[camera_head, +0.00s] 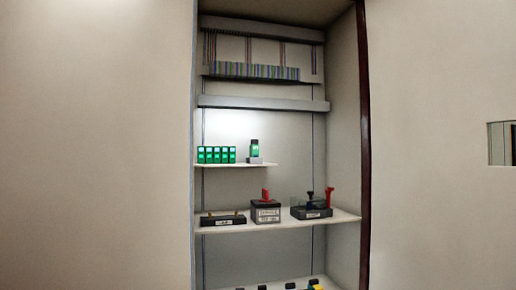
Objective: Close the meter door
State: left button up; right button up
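An open, tall cabinet (262,190) stands in the middle of the head view, with its shelves and wiring exposed. A large beige panel (430,170) fills the right side, beside a dark reddish-brown vertical edge (364,150). It has a small rectangular window or opening (502,143) near the picture's right edge. I cannot tell whether this panel is the meter door. Another plain beige panel (95,150) fills the left side. Neither of my grippers is in view.
A short shelf (225,165) holds several green-lit modules (216,154) and one separate green unit (255,149). A lower shelf (340,217) bears dark boxes with red parts (266,213). Small dark items and a yellow one (316,287) show at the bottom edge.

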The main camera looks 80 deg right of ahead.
aim_at(441, 72)
jog(key=l+z, duration=0.15)
jog(key=z, duration=0.3)
jog(key=k+l+z, duration=0.1)
jog(key=z, duration=0.35)
jog(key=l+z, duration=0.2)
jog(key=z, duration=0.25)
jog(key=l+z, duration=1.2)
jog(key=k+l+z, duration=0.1)
jog(key=l+z, duration=0.25)
jog(key=l, duration=1.1)
jog(key=l+u, duration=0.35)
jog(key=k+l+u, duration=0.15)
jog(key=l+u, duration=1.25)
jog(key=l, duration=0.4)
jog(key=k+l+u, duration=0.15)
jog(key=l, duration=0.35)
jog(key=i, duration=0.05)
